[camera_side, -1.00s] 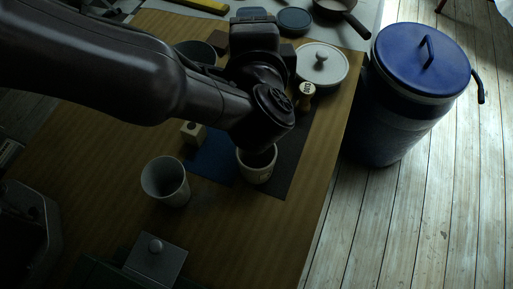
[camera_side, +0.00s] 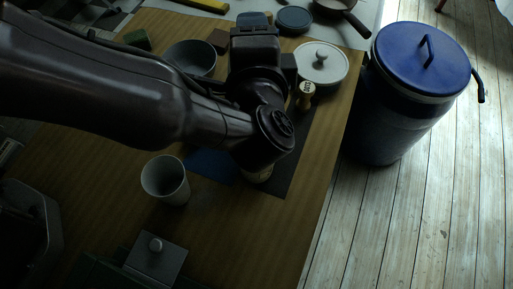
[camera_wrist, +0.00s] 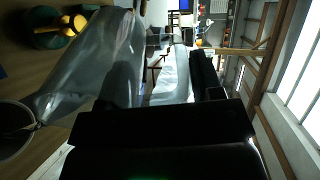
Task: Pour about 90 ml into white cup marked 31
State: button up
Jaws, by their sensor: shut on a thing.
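My gripper (camera_wrist: 165,90) is shut on a clear, greyish vessel (camera_wrist: 95,65), which lies tilted across the wrist view. Its mouth points to the lower left, at the rim of a cup (camera_wrist: 14,132). Whether liquid is flowing cannot be made out. In the side view my wrist hides the held vessel and covers most of a pale cup (camera_side: 260,176) on a dark mat. A second white cup (camera_side: 166,182) stands upright and apart, left of my wrist; its inside looks empty. No number is readable on either cup.
A lidded white pot (camera_side: 322,65) and a small numbered stopper-like piece (camera_side: 305,95) stand behind my wrist. A grey bowl (camera_side: 192,58) is further back. A lidded box (camera_side: 156,258) is at the front. A blue-lidded bin (camera_side: 420,65) stands beyond the table's right edge.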

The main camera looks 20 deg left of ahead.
jog(key=shift+s+d, duration=0.1)
jog(key=shift+s, duration=0.1)
dwell(0.5)
jog(key=w, duration=0.1)
jog(key=w+a+g, duration=0.1)
jog(key=w+r, duration=0.1)
jog(key=shift+a+g+h, duration=0.3)
jog(key=shift+a, duration=0.05)
jog(key=shift+w+f+g+h, duration=0.1)
jog(key=shift+w+g+h, duration=0.1)
jog(key=shift+g+h, duration=0.15)
jog(key=shift+w+a+g, duration=0.15)
jog(key=shift+w+g, duration=0.25)
jog(key=shift+g, duration=0.15)
jog(key=shift+w+a+g+h, duration=0.1)
jog(key=shift+w+g+h, duration=0.15)
jog(key=shift+g+h, duration=0.3)
dwell(0.5)
